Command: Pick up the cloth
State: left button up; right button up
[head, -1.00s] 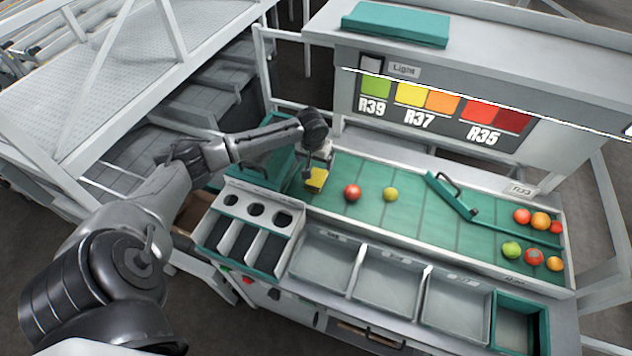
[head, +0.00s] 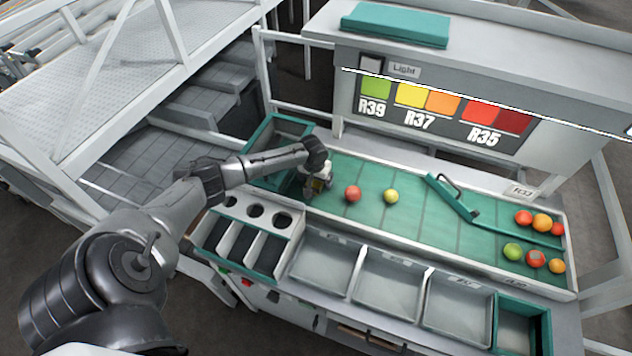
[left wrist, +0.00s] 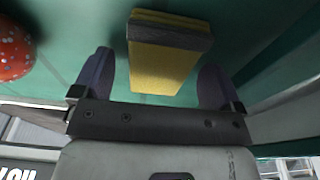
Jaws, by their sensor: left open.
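The cloth (left wrist: 160,65) shows in the left wrist view as a yellow, block-like folded piece with a dark grey band, lying on the green belt surface. My left gripper (left wrist: 156,68) is open, with one dark finger on each side of the cloth and visible gaps between. In the head view the left gripper (head: 316,186) is low over the far left end of the green belt and mostly hides the cloth. I cannot tell how deep the fingers reach beside it. My right gripper is not in view.
A red tomato (head: 352,194) and a yellow-green one (head: 391,196) lie right of the gripper. A green crate (head: 262,160) stands behind it to the left. A white holder with round holes (head: 229,201) is in front. A green diverter bar (head: 452,196) crosses the belt.

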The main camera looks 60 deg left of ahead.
pick_arm(q)
jog(key=shift+f, duration=0.1)
jog(key=c, duration=1)
jog(key=shift+r, duration=0.5)
jog(key=r, duration=0.2)
jog(key=d+r, duration=0.1)
jog(key=shift+s+r+p, duration=0.1)
jog(key=shift+r+p, duration=0.2)
jog(key=shift+r, duration=0.05)
jog(key=s+d+r, duration=0.2)
jog(key=d+r, duration=0.4)
jog(key=d, duration=0.4)
jog(key=shift+s+d+r+p, duration=0.15)
jog(key=shift+s+p, duration=0.15)
jog(key=shift+p, duration=0.15)
